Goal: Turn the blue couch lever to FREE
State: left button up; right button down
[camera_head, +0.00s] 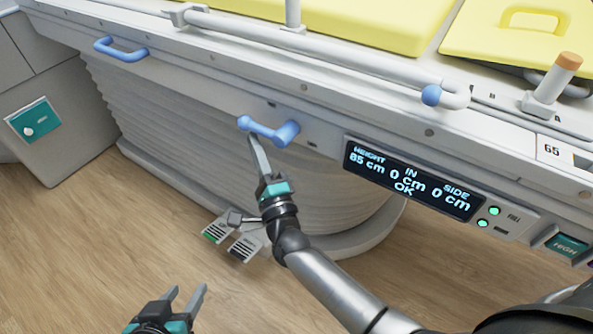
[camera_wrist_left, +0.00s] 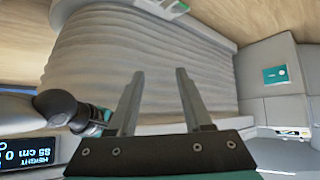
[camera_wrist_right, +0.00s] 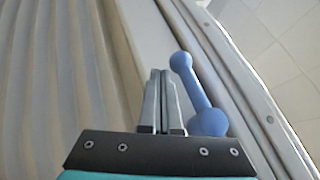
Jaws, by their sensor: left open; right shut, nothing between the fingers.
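The blue couch lever (camera_head: 268,131) sits on the side rail of the couch, left of the display. Its arm points left from a thicker hub, ending in a round knob. My right gripper (camera_head: 252,142) is shut and empty, with its fingertips close below the lever near the knob end. In the right wrist view the lever (camera_wrist_right: 201,95) lies just right of the shut fingers (camera_wrist_right: 161,76); I cannot tell whether they touch. My left gripper (camera_head: 187,292) is open and empty, low over the floor. Its open fingers (camera_wrist_left: 159,85) show in the left wrist view. No FREE marking is readable.
A display (camera_head: 413,179) reads HEIGHT 85 cm, IN 0 cm, SIDE 0 cm, OK. A blue handle (camera_head: 121,50) is at the rail's left, and a blue-ended bar (camera_head: 431,95) runs above. Foot pedals (camera_head: 232,238) stand below. The floor (camera_head: 90,255) at left is clear.

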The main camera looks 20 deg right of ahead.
pick_arm(q)
jog(key=shift+w+d, duration=0.1)
jog(key=shift+d, duration=0.05)
pick_arm(e)
jog(key=shift+f, duration=0.1)
dwell(0.4)
pick_arm(q)
jog(key=d+r+t+h+b, duration=0.3)
jog(key=d+t+b, duration=0.1)
jog(key=d+t, duration=0.2)
jog(key=shift+w+d+r+n+t, duration=0.2)
jog(key=shift+d+n+t, duration=0.1)
jog(key=shift+n+t, duration=0.15)
pick_arm(e)
jog(key=s+a+f, duration=0.1)
jog(key=a+f, duration=0.1)
jog(key=f, duration=0.4)
jog(key=s+a+f, duration=0.1)
jog(key=s+f, duration=0.1)
jog(key=f, duration=0.4)
jog(key=shift+a, duration=0.4)
pick_arm(q)
jog(key=shift+s+f, duration=0.15)
